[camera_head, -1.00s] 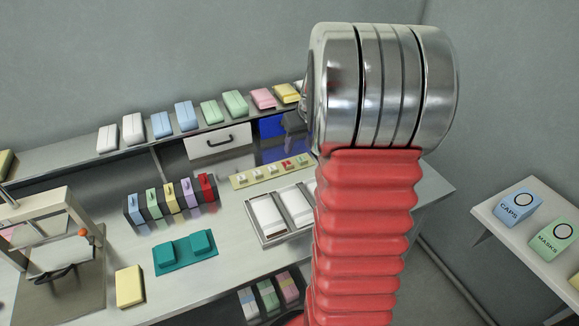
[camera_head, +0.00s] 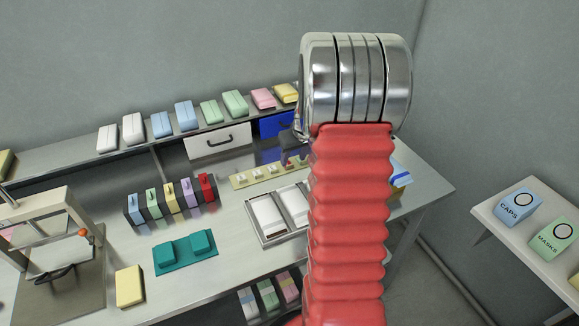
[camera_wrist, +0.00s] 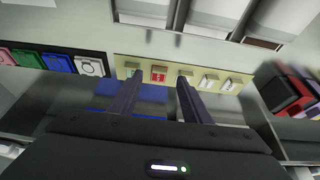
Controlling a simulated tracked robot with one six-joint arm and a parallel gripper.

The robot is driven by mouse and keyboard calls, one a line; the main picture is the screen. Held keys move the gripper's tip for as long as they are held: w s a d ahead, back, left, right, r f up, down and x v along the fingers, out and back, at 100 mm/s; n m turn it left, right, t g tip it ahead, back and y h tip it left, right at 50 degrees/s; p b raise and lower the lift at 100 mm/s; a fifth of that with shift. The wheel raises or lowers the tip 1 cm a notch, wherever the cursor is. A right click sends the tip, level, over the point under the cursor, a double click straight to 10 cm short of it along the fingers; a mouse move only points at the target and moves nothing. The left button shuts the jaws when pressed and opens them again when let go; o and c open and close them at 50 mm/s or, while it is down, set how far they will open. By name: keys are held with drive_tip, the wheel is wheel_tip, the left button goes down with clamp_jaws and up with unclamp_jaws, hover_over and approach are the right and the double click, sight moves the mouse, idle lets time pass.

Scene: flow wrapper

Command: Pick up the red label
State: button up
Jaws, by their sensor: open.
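The red label (camera_wrist: 158,74) is a small red piece with white marks, on a pale yellow strip (camera_wrist: 145,60) among several small labels. In the wrist view it appears between the tips of my gripper (camera_wrist: 159,80), whose two dark fingers are apart with nothing held. I cannot tell how far the tips are from it. In the head view the strip (camera_head: 240,183) lies on the steel bench, and the red label (camera_head: 290,166) shows near its right end, just left of my arm. My red-sleeved arm hides part of the bench there.
A steel tray with white blocks (camera_head: 267,215) lies close in front of the strip. A rack of coloured pieces (camera_head: 171,198) stands to its left. A blue drawer front (camera_head: 275,126) is behind it. A teal holder (camera_head: 186,251) sits nearer the front.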

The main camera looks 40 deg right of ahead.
sight(290, 167)
drive_tip(key=shift+f, duration=0.1)
drive_tip(key=shift+x, duration=2.5)
drive_tip(key=shift+w, duration=0.15)
drive_tip(key=shift+d, duration=0.1)
clamp_jaws()
